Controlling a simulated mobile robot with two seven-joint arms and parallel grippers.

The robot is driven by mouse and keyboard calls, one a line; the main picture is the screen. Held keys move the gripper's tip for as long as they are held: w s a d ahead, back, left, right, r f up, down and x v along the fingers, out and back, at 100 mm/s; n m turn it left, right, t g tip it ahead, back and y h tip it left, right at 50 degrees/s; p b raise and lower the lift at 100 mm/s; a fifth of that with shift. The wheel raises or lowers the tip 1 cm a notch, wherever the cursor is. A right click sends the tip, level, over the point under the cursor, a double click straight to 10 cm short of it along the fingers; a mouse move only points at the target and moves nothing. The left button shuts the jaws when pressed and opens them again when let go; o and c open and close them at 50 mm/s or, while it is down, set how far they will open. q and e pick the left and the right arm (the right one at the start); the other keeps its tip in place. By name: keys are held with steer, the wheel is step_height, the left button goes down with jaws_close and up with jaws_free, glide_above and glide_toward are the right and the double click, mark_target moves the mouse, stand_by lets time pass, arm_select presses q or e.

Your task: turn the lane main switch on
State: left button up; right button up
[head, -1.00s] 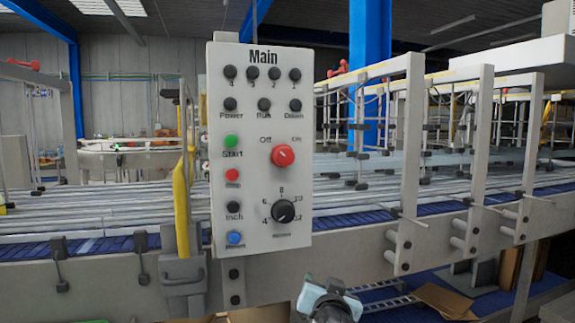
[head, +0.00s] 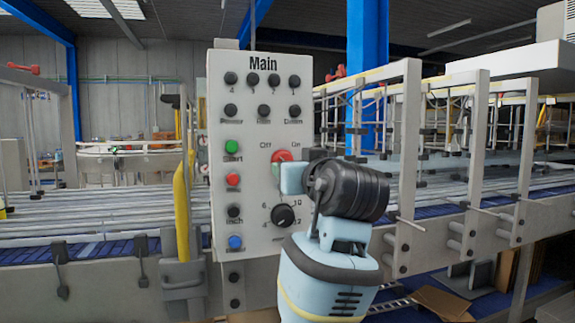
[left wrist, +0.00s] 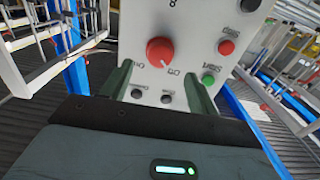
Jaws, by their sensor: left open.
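The red rotary main switch (head: 281,156) sits on the pale "Main" control panel (head: 262,218), between the labels Off and On. Its lower part is hidden by my left gripper (head: 288,176) in the head view. In the left wrist view the panel appears upside down, and the red switch (left wrist: 160,50) shows whole, just beyond and between the two green fingers of my gripper (left wrist: 158,78). The fingers are open with nothing held. I cannot clearly tell which label the switch's mark points to now. My right gripper is not in view.
A black numbered dial (head: 283,215) lies just below the switch. Green (head: 232,146), red (head: 233,180) and blue (head: 235,242) buttons line the panel's left side. Grey conveyor guard posts (head: 406,150) stand right of my arm.

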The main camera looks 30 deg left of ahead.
arm_select(q)
steer(key=x, duration=0.6)
steer(key=c, duration=1)
steer(key=shift+m, duration=0.3)
steer(key=shift+a+r+m, duration=0.1)
steer(key=shift+m, duration=8.5)
